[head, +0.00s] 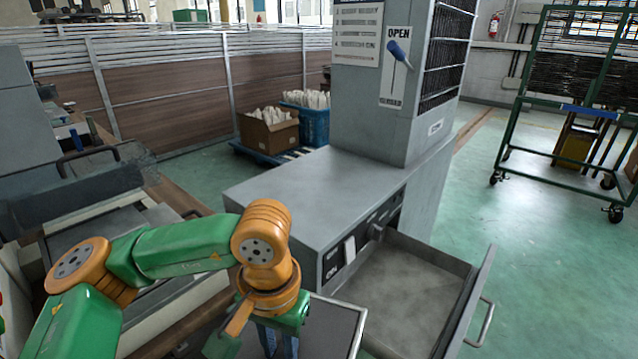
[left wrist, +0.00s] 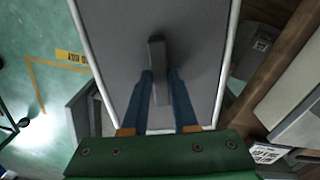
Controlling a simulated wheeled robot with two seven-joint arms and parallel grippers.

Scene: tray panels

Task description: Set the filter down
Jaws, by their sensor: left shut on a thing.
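The filter (left wrist: 200,40) is a flat grey panel with a pale metal rim and a dark bar handle (left wrist: 157,50) in its middle. My left gripper (left wrist: 159,74) has its blue fingers on either side of the handle, shut on it. In the head view, part of the filter (head: 338,325) shows at the bottom edge beside my left gripper (head: 280,345), in front of the grey cabinet; the rest is hidden or out of frame. What lies directly under the filter is hidden. My right gripper is not in view.
A grey cabinet (head: 310,185) has an open, empty-looking drawer (head: 405,290) with a handle (head: 487,322), right of the filter. A tower with an OPEN sign (head: 397,75) rises behind. Another machine (head: 120,215) stands left. A green rack (head: 560,150) stands on clear floor at right.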

